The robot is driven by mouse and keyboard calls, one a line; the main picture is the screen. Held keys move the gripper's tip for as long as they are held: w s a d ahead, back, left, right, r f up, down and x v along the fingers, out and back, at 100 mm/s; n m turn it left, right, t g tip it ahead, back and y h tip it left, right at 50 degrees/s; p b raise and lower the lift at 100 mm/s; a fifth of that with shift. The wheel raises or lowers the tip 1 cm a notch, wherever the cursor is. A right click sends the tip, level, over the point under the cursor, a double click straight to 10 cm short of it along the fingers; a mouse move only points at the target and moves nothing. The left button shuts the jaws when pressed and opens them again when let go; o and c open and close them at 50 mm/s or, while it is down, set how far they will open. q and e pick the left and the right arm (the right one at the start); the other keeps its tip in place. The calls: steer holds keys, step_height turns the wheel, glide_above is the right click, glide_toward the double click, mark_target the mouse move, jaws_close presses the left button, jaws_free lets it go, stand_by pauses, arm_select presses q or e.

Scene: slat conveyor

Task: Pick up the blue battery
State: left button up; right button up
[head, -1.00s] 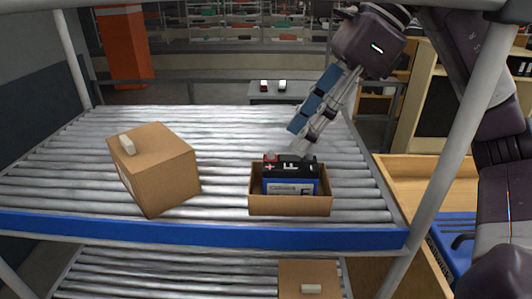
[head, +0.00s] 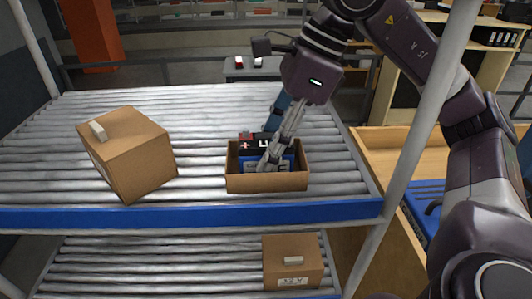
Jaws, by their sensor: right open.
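The blue battery (head: 284,163) has a black top with a red plus terminal and sits in an open cardboard box (head: 266,182) on the upper slat conveyor. My right gripper (head: 270,158) reaches down into this box from behind. Its fingers are open and cover part of the battery's top and front. I cannot tell whether they touch it. My left gripper is not in view.
A closed, tilted-looking carton (head: 140,160) stands left on the upper conveyor (head: 60,170). Another carton (head: 292,262) is on the lower level. A blue item (head: 425,205) lies in a wooden bin at right. A grey post (head: 425,120) stands near my right arm.

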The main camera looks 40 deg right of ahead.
steer(key=shift+w, duration=0.1)
steer(key=shift+c, duration=0.7)
steer(key=c, duration=0.8)
steer(key=shift+c, duration=0.4)
steer(key=shift+r, duration=0.15)
